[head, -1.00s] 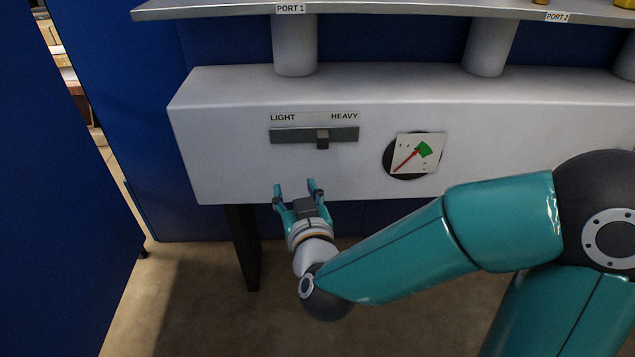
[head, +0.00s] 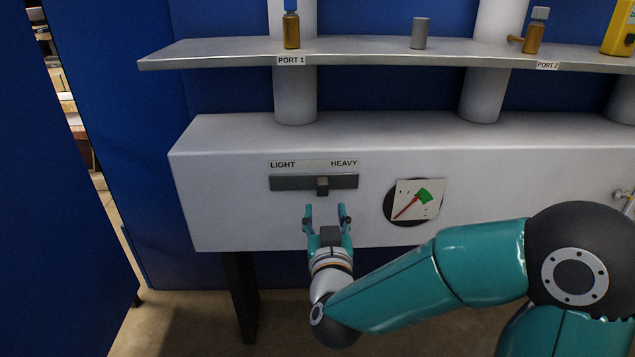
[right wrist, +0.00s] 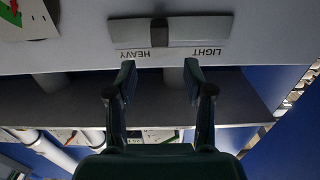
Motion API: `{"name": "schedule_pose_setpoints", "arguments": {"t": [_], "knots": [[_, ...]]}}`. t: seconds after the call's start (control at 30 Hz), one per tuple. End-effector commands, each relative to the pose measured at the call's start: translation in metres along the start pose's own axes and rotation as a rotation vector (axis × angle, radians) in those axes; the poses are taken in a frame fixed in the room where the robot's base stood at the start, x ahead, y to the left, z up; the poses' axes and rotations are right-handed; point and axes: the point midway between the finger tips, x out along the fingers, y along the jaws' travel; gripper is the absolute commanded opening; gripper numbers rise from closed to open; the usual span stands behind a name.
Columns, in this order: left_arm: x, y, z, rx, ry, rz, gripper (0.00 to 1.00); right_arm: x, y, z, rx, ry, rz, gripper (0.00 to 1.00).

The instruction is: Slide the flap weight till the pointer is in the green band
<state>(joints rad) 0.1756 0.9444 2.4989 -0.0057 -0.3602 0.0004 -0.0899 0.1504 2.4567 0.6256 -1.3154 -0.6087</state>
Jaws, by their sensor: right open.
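The flap weight is a dark grey block (head: 322,186) on a horizontal slot plate (head: 291,183) marked LIGHT at left and HEAVY at right. It stands a little right of the slot's middle. In the right wrist view the block (right wrist: 159,33) shows ahead of the fingers, upside down. The dial (head: 418,201) to the right has a red pointer (head: 406,207) aimed low left and a green band (head: 424,195) at upper right. My right gripper (head: 325,218) is open and empty, just below the block and apart from it. My left gripper is out of view.
A grey shelf (head: 220,56) with PORT labels runs above the white housing (head: 235,225). Amber vials (head: 291,30), a grey cylinder (head: 419,33) and a yellow device (head: 619,28) stand on it. Blue panels flank the left side.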

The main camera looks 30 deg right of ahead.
Motion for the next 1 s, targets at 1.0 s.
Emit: {"name": "schedule_pose_setpoints", "arguments": {"t": [1.0], "knots": [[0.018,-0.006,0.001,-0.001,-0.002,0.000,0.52,0.092,-0.002,0.004,-0.001,-0.002,-0.004,0.32]]}}
